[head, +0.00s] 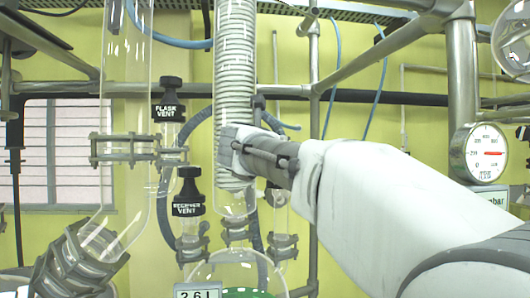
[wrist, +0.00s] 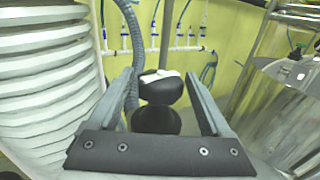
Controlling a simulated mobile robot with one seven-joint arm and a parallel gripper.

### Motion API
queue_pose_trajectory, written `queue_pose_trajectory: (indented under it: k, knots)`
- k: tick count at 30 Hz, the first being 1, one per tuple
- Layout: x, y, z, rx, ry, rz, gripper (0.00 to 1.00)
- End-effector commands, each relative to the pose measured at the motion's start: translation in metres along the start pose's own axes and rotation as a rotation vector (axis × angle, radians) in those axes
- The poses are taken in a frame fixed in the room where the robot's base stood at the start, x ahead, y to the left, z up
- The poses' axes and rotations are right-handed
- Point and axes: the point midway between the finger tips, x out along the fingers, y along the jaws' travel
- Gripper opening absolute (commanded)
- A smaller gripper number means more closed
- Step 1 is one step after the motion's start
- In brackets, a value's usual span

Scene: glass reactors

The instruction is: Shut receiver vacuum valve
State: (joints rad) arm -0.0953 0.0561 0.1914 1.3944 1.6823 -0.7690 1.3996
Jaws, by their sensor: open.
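In the wrist view a black valve knob (wrist: 162,92) with a white label edge on top stands between the two fingers of my open gripper (wrist: 158,76). The lettering cannot be read there, so I cannot tell from it which valve this is. A gap shows on each side of the knob; contact is not clear. In the head view my gripper (head: 238,150) is at the ribbed coil column, and my arm hides most of what lies behind it. A small dark piece (head: 258,104) shows just above the gripper; it may be part of the knob.
The black receiver vent (head: 189,192) and flask vent (head: 168,98) knobs are left of the coil column (head: 235,70). The column also stands close at left in the wrist view (wrist: 45,80). A pressure gauge (head: 478,153) is at right. Glass vessels and metal pipes crowd the space.

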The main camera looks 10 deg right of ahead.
Motion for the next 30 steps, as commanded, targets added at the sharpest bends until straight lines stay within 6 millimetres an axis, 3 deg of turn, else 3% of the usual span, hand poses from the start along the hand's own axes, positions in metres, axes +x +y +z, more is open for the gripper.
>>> queue_pose_trajectory:
  k: [21,30]
  knots:
    - [0.0006,-0.0020,0.0042,0.001,0.002,0.448,0.82]
    - [-0.0002,-0.0006,0.0006,0.002,0.000,0.538,0.82]
